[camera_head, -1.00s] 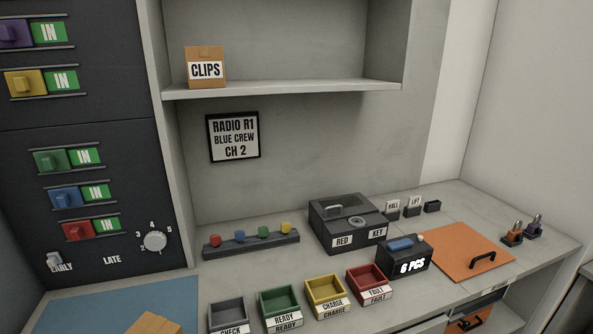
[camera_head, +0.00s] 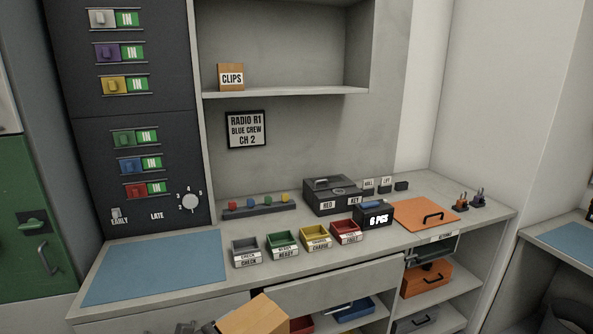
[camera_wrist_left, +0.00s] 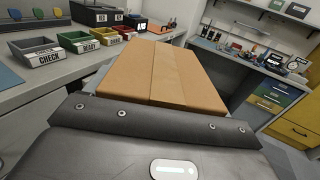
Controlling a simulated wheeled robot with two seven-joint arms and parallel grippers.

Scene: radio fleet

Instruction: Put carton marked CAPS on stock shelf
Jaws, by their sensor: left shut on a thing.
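A brown carton (camera_head: 257,316) is at the bottom edge of the head view, in front of the counter. It fills the middle of the left wrist view (camera_wrist_left: 155,72), with a tape seam along its top; no marking shows on its visible faces. My left gripper (camera_wrist_left: 150,118) is shut on the carton, its dark jaw across the near end. The stock shelf (camera_head: 300,91) is the pale board above the counter. A carton marked CLIPS (camera_head: 231,78) stands at its left end; the rest of the shelf is bare. My right gripper is not in view.
A dark radio rack (camera_head: 130,120) stands left of the shelf.

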